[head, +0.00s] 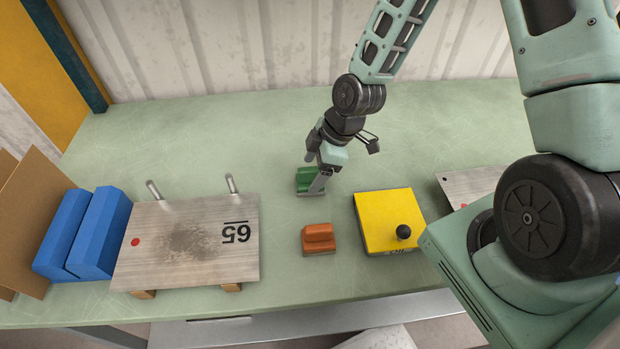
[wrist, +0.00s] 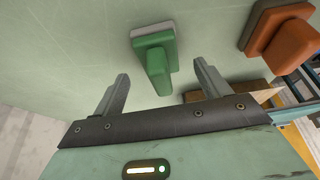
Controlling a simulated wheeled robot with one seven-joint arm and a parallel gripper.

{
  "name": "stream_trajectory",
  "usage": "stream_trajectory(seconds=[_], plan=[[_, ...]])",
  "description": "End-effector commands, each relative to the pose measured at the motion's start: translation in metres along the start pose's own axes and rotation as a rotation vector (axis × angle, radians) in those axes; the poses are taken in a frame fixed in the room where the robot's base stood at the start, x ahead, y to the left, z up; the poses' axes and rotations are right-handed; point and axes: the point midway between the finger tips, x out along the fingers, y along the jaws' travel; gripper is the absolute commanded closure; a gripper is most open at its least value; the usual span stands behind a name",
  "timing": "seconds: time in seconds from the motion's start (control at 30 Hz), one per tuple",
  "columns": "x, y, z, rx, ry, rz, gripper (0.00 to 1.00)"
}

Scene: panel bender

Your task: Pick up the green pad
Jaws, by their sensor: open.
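The green pad (head: 304,176), a block with a raised grip on a grey base, lies on the green bench top near the middle in the head view. It also shows in the wrist view (wrist: 157,62), upper middle. My gripper (head: 318,184) is over the pad and partly hides it. In the wrist view my gripper (wrist: 161,72) has its two fingers apart and empty. The pad's raised grip shows between the fingers, with a gap on both sides. I cannot tell whether the fingertips reach down beside it.
An orange pad (head: 318,239) lies in front of the green one. A yellow block with a black knob (head: 388,221) is to its right. A metal plate marked 65 (head: 188,240) and blue blocks (head: 100,234) are at left. The back of the bench is clear.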

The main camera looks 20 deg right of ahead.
Motion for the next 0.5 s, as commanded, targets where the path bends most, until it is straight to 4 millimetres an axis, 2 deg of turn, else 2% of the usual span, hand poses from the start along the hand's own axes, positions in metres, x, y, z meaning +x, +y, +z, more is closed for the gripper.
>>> stream_trajectory(seconds=[0.27, 0.5], plan=[[0.032, -0.001, -0.002, 0.001, 0.0, -0.004, 0.25], [0.039, -0.001, -0.002, 0.0, 0.0, -0.001, 0.25]])
